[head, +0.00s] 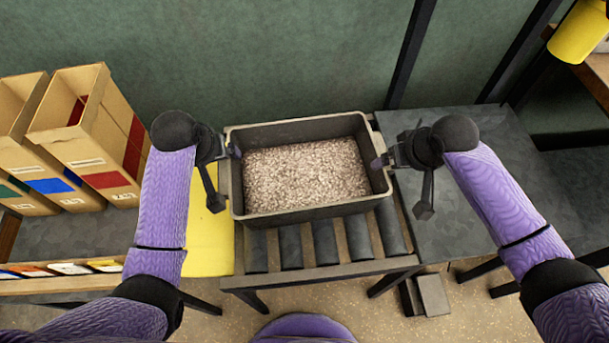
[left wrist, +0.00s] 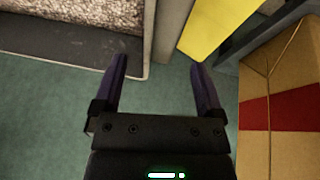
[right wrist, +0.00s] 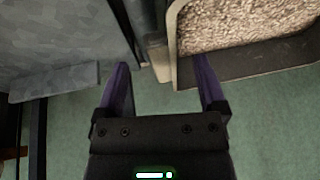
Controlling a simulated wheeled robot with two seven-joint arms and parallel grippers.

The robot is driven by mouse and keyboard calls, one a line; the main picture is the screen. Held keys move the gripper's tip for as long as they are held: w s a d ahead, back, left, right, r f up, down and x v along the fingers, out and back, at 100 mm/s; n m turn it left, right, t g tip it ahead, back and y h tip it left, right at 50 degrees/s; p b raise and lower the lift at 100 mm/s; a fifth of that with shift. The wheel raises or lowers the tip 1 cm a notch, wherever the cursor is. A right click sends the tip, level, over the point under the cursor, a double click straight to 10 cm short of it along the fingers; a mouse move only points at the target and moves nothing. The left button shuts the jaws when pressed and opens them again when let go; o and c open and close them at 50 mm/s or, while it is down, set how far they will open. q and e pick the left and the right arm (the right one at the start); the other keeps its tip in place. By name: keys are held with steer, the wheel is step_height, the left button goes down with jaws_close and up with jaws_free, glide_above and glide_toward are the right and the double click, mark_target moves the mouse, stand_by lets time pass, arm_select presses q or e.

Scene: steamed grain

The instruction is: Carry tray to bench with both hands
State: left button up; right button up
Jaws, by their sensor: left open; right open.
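The tray (head: 303,211) is a dark grey rectangular bin filled with pale brown grain (head: 306,171). It sits on a roller stand (head: 322,243) in the middle of the head view. My left gripper (head: 233,152) is open at the tray's left side, and my right gripper (head: 380,162) is open at its right side. In the left wrist view, the tray's wall (left wrist: 150,40) lies ahead of the open fingers (left wrist: 160,85). In the right wrist view, the tray's corner (right wrist: 180,75) lies ahead of the open fingers (right wrist: 165,90). Neither gripper holds anything.
Cardboard file boxes (head: 92,135) with coloured labels stand at the left, with a yellow panel (head: 208,240) between them and the stand. A dark grey bench top (head: 440,210) adjoins the stand at the right and is mostly clear. A green wall (head: 250,50) stands behind.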

mark_target(226, 162)
arm_select(q)
steer(key=x, duration=0.5)
steer(key=shift+f, duration=0.1)
arm_select(e)
steer(key=x, duration=0.5)
steer(key=shift+f, duration=0.1)
arm_select(q)
jaws_close()
arm_select(e)
jaws_close()
arm_select(q)
steer(key=shift+w, duration=0.1)
stand_by(0.4)
